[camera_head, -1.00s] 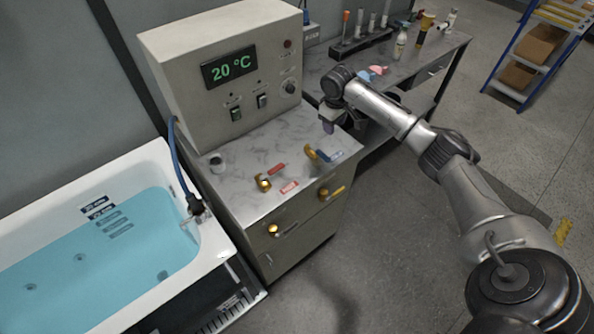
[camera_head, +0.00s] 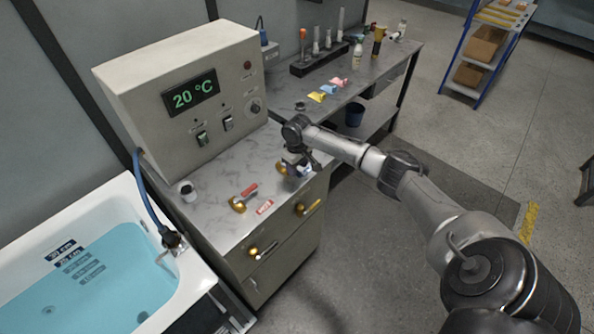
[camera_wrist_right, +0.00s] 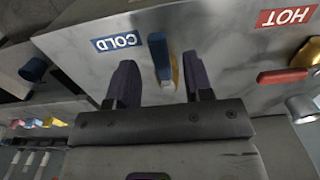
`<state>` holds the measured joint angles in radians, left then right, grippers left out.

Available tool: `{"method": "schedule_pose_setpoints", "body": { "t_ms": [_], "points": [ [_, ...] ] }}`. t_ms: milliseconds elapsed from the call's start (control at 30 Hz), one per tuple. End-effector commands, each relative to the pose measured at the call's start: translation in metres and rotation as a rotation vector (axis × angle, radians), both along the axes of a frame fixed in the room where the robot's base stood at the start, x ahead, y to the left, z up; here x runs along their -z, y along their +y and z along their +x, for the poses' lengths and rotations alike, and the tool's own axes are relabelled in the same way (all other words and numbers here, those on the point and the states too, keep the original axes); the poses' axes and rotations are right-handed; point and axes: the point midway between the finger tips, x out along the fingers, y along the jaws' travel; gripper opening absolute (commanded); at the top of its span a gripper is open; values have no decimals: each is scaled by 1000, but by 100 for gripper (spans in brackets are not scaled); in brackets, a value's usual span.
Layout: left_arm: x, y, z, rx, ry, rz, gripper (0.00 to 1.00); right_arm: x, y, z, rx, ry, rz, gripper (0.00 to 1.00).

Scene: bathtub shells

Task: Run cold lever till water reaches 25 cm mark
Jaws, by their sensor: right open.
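My right gripper (camera_head: 297,165) is over the cold lever and hides much of it in the head view. In the right wrist view its purple fingers (camera_wrist_right: 160,80) are open, with the blue cold lever (camera_wrist_right: 157,48) in line with the gap between them; I cannot tell whether they touch it. The blue COLD label (camera_wrist_right: 117,42) lies beside the lever. The tub (camera_head: 118,190) holds blue water (camera_head: 90,290). The 30 cm plate (camera_head: 60,250) is above the water; the waterline is close to the 25 cm plate (camera_head: 70,258). My left gripper is not in view.
The red hot lever (camera_head: 249,190) and HOT label (camera_head: 265,208) are left of my right gripper. The control box (camera_head: 150,75) with a 20 °C display (camera_head: 192,95) stands behind. A side bench (camera_head: 345,92) extends behind.

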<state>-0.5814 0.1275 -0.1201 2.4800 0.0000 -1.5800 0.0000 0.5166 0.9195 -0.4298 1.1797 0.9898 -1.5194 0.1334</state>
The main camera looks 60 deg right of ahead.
Motion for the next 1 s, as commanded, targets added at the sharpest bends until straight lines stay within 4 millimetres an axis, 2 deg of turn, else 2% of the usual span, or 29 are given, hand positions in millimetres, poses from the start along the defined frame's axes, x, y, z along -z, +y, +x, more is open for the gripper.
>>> {"method": "schedule_pose_setpoints", "body": {
  "t_ms": [233,633,1000],
  "points": [
    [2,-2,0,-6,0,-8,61,20,0,0,0,0,-1,47],
    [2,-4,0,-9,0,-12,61,23,0,0,0,0,-1,47],
    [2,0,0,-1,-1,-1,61,23,0,0,0,0,-1,11]
  ]
}}
